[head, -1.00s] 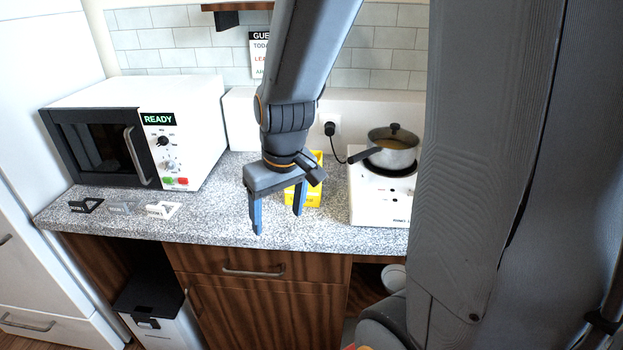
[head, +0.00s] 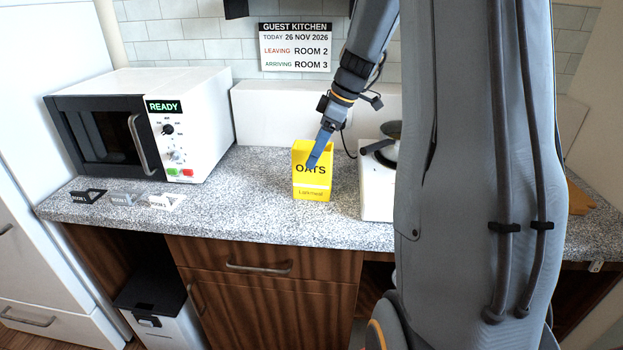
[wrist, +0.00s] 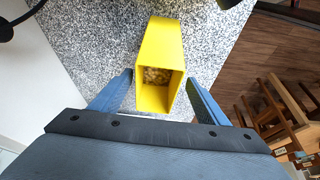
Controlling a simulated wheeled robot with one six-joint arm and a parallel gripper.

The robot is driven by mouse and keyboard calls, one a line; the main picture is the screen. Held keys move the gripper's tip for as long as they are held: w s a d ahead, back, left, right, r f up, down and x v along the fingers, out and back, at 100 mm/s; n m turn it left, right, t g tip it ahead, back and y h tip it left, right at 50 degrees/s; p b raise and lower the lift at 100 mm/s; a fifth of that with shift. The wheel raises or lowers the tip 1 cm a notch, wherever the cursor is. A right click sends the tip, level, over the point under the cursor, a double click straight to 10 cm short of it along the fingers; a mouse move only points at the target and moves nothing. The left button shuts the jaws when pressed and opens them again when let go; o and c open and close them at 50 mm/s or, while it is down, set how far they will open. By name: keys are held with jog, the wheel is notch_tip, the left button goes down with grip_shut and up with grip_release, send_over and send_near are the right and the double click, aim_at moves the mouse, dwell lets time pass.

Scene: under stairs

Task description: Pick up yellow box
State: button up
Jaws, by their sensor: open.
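The yellow box (head: 312,185) stands upright on the speckled counter and reads "OATS". In the wrist view the yellow box (wrist: 160,48) has an open top with oat-like contents inside. My gripper (head: 314,160) is at the box's upper part in the head view, with one blue finger seen in front of its face. In the wrist view my gripper (wrist: 163,92) is open, with a blue finger on each side of the box's open top. Gaps show between the fingers and the box, so it does not look clamped.
A microwave (head: 208,120) reading "READY" stands at the left, with room tags (head: 124,199) on the counter before it. A white hotplate (head: 375,188) with a pot (head: 391,130) is close right of the box. The counter in front is clear.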

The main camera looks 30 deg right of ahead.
aim_at(307, 170)
jog(key=shift+d+p+x, duration=0.2)
jog(key=shift+p+x, duration=1.5)
jog(key=shift+x, duration=2.15)
jog(key=shift+w, duration=0.1)
jog(key=c, duration=1.3)
jog(key=shift+r, duration=0.1)
jog(key=shift+r+b, duration=1.65)
jog(key=shift+r, duration=3.2)
